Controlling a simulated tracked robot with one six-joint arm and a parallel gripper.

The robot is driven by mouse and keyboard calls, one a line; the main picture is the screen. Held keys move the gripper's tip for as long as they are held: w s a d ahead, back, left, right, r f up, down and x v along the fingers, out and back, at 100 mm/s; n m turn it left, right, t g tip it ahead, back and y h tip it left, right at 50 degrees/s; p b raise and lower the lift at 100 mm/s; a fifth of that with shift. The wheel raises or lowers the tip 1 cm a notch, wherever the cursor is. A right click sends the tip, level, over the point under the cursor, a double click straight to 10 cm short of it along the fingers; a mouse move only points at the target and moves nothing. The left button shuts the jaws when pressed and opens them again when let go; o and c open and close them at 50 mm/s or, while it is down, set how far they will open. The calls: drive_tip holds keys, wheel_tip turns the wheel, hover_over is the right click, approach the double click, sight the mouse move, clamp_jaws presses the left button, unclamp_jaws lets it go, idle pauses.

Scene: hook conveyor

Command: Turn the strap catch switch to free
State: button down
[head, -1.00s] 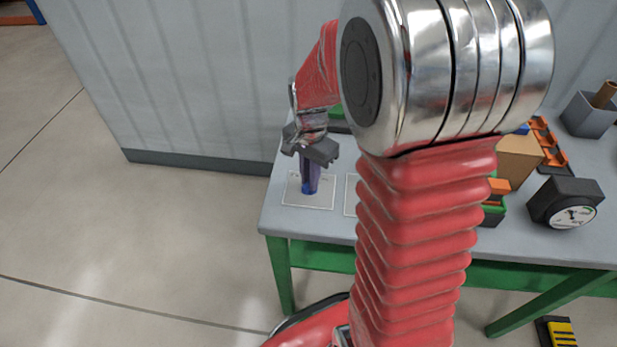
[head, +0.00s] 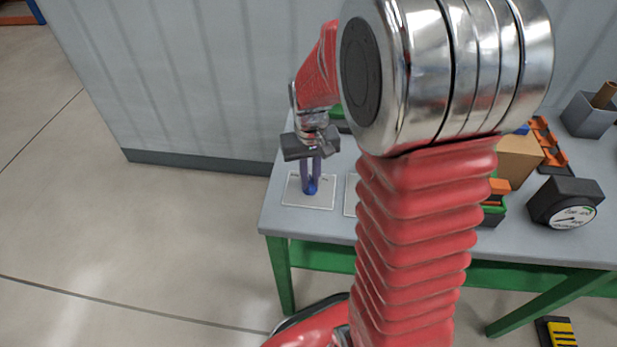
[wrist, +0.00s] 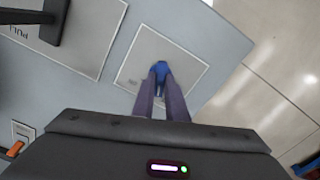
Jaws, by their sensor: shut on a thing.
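The switch is a small blue knob (head: 311,190) on a pale square plate (head: 295,200) at the table's near left corner. My gripper (head: 311,184) points down over the plate, its two purple fingers shut on the knob. In the wrist view the blue knob (wrist: 160,67) shows between and just beyond the fingertips (wrist: 160,82), on its plate (wrist: 190,50).
A second plate (wrist: 85,50) with lettering and a dark handle (wrist: 57,22) lies beside it. A black dial gauge (head: 570,203), a cardboard box (head: 519,157), an orange rack (head: 547,145) and a grey bin (head: 588,115) stand on the right. The table edge is close by.

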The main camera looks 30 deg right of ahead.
drive_tip(key=n, duration=0.4)
drive_tip(key=shift+w+r+n, duration=0.15)
drive_tip(key=shift+w+n, duration=0.15)
idle(0.4)
drive_tip(key=c, duration=1.8)
unclamp_jaws()
drive_tip(key=shift+s, duration=0.15)
drive_tip(key=shift+o, duration=0.2)
wheel_tip(320, 180, up, 14)
drive_tip(key=shift+f, duration=0.25)
